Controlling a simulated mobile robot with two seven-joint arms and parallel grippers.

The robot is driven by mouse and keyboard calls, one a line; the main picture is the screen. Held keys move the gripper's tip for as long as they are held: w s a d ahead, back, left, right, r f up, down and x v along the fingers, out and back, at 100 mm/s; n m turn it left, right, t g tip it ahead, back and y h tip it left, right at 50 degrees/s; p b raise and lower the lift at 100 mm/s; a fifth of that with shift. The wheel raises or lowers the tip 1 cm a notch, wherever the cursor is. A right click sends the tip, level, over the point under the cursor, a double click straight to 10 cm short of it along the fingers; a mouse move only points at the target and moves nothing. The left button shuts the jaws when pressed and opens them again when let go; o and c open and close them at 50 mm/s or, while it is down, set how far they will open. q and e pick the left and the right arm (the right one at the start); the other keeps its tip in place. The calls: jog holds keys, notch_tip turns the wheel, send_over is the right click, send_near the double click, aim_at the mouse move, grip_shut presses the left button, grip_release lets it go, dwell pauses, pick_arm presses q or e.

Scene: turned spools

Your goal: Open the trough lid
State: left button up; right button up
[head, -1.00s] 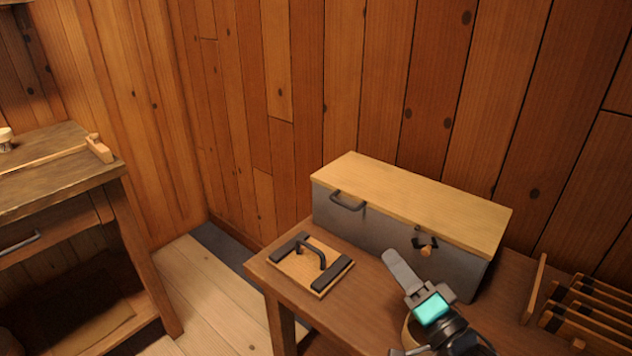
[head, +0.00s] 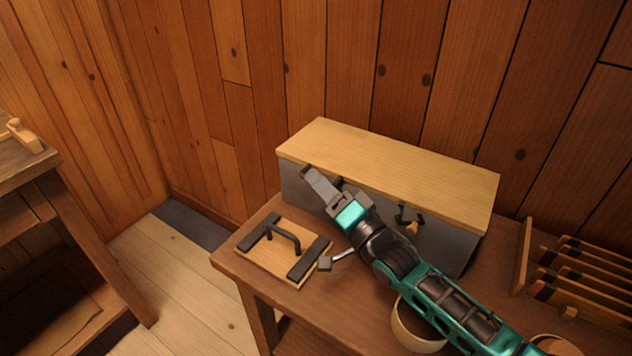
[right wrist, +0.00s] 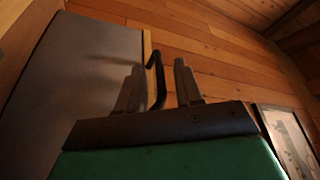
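The trough (head: 455,246) is a grey box on the bench, with a pale wooden lid (head: 400,165) lying flat and closed on top. A dark bar handle (right wrist: 156,75) shows in the right wrist view, near the lid's edge. In the head view my right gripper (head: 312,180) is at the left part of the trough's front and hides most of the handle. In the right wrist view the gripper (right wrist: 158,85) is open, its fingers on either side of the handle with a gap visible. My left gripper is not in view.
A dark catch with a wooden knob (head: 411,227) is on the trough's front. A wooden board with a dark handle (head: 270,256) lies on the bench (head: 350,300). A round pot (head: 408,328) stands under my right arm. A slatted rack (head: 585,283) is at right.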

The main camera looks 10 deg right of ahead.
jog(key=shift+x, duration=0.8)
grip_shut()
